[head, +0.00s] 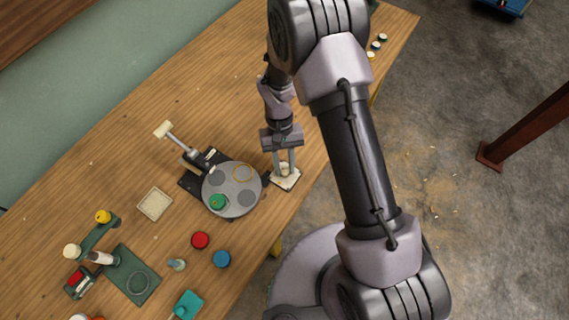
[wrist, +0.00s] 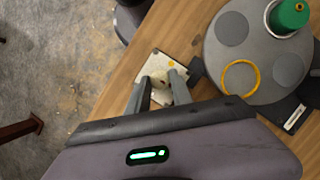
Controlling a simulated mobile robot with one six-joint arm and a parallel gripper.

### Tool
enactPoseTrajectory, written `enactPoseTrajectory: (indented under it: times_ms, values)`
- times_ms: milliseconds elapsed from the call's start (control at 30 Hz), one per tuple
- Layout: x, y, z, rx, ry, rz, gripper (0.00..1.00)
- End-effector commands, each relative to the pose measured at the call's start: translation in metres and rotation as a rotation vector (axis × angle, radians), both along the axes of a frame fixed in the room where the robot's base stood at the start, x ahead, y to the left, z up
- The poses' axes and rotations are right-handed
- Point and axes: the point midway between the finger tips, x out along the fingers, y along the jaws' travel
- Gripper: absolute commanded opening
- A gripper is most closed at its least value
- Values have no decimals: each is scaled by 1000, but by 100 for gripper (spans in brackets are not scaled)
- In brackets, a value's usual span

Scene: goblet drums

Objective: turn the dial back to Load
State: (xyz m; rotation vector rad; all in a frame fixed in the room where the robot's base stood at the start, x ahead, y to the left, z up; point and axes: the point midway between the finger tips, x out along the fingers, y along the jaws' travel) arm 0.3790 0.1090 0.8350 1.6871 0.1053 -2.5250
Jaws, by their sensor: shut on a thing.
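The dial is a cream knob (wrist: 161,84) on a pale square plate (wrist: 149,62) beside the grey turntable. In the head view the plate (head: 287,181) lies near the table's front edge, right of the turntable. My gripper (head: 285,172) reaches down onto the knob and is shut on it; its fingers (wrist: 158,84) stand on either side of the knob in the wrist view. Markings on the plate are too small to read, so I cannot tell where the dial points.
The round grey turntable (head: 233,197) carries a green piece (head: 217,202) and a yellow ring (head: 243,173). A lever with a cream handle (head: 163,130) stands behind it. Bare tabletop lies beyond my gripper.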

Motion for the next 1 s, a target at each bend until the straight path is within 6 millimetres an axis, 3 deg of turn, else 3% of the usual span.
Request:
enactPoseTrajectory:
  times_ms: [133, 167, 233, 267, 533, 667, 1000]
  values:
    - [0, 0, 0, 0, 0, 0, 0]
    - [0, 0, 0, 0, 0, -1, 33]
    - [0, 0, 0, 0, 0, -1, 46]
    - [0, 0, 0, 0, 0, -1, 48]
    - [0, 0, 0, 0, 0, -1, 48]
    - [5, 1, 13, 0, -2, -1, 48]
    - [45, 5, 113, 1, -5, -2, 48]
